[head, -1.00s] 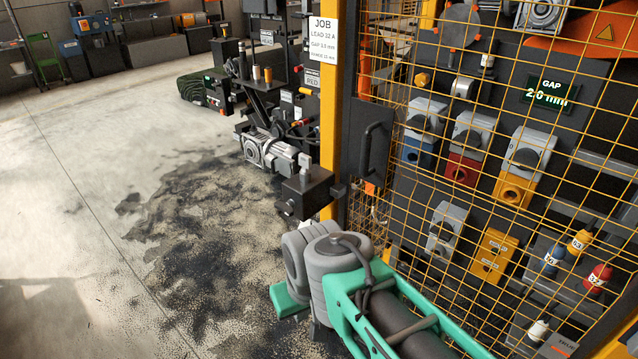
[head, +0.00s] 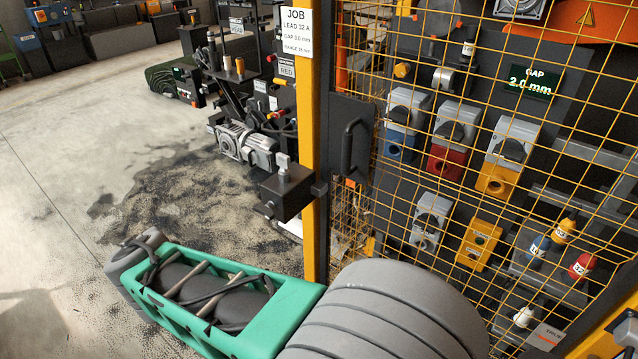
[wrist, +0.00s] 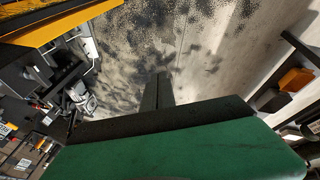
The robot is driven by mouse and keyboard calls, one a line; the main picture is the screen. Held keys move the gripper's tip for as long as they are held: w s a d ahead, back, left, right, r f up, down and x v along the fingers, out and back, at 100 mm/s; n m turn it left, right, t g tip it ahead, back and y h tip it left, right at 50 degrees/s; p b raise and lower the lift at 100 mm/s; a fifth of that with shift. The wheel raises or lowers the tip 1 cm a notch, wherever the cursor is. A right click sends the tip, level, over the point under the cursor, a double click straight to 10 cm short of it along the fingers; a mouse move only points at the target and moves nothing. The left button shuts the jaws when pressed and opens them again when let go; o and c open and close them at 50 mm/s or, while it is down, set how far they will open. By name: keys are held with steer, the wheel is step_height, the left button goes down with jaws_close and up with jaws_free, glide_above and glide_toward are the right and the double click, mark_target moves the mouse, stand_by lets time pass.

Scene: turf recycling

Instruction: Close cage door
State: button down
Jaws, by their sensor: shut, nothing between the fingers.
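The cage door (head: 430,203) is a yellow wire mesh panel filling the right of the head view. A dark plate with a black pull handle (head: 354,148) sits at its left edge, close beside a yellow post (head: 312,235). A dark latch box (head: 286,190) is on the post. I cannot tell whether the door sits flush. In the wrist view my gripper (wrist: 157,90) is shut and empty, over the stained floor.
Behind the mesh is a panel with coloured switches and a "GAP 2.0 mm" display (head: 530,82). A job sign (head: 296,32) tops the post. A motor (head: 245,146) and machinery stand left of the post. The floor at far left is clear.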

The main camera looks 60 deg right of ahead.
steer(key=d+n+h+p, duration=0.1)
steer(key=d+n+h, duration=0.15)
steer(key=d, duration=0.75)
steer(key=n+g+h+p, duration=0.3)
steer(key=n+g+h, duration=0.3)
steer(key=n+h, duration=0.45)
glide_toward(346, 185)
steer(key=shift+n+y, duration=0.7)
steer(key=x, duration=0.2)
steer(key=p+x, duration=0.1)
steer(key=x, duration=0.1)
steer(key=r+p+x, duration=0.1)
steer(key=x, duration=0.1)
steer(key=shift+s+d, duration=0.1)
steer(key=shift+d, duration=0.3)
